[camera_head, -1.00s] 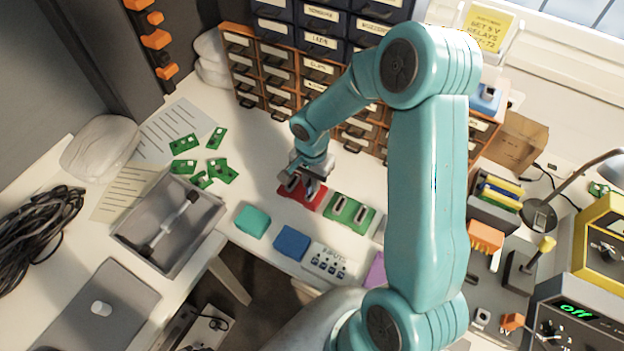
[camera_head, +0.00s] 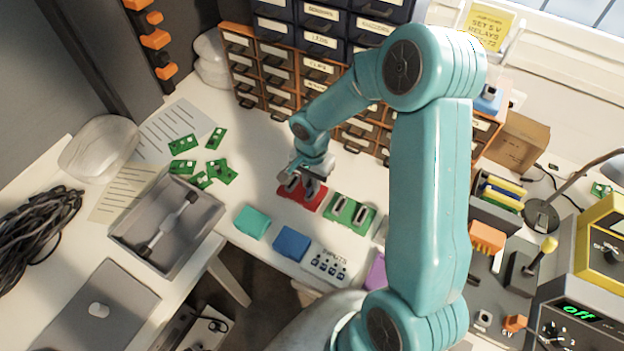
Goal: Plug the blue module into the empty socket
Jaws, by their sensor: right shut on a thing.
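The blue module (camera_head: 291,243) lies near the front edge of the bench, between a teal module (camera_head: 252,221) and a white labelled panel. A red module (camera_head: 288,191) and a green module (camera_head: 345,217), each with grey slotted parts on top, sit in a row behind it. My right gripper (camera_head: 311,184) is low over the right part of the red module and shut on it; its fingertips are small and partly hidden. A pale grey piece (camera_head: 381,231) right of the green module is mostly hidden by my arm; I cannot tell if it is the empty socket. My left gripper is not in view.
The panel (camera_head: 328,262) with small switches is at the front edge. A purple block (camera_head: 375,273) is partly behind my arm. A grey tray (camera_head: 190,240) and green circuit boards (camera_head: 222,170) lie left. Drawer cabinets (camera_head: 280,75) stand behind.

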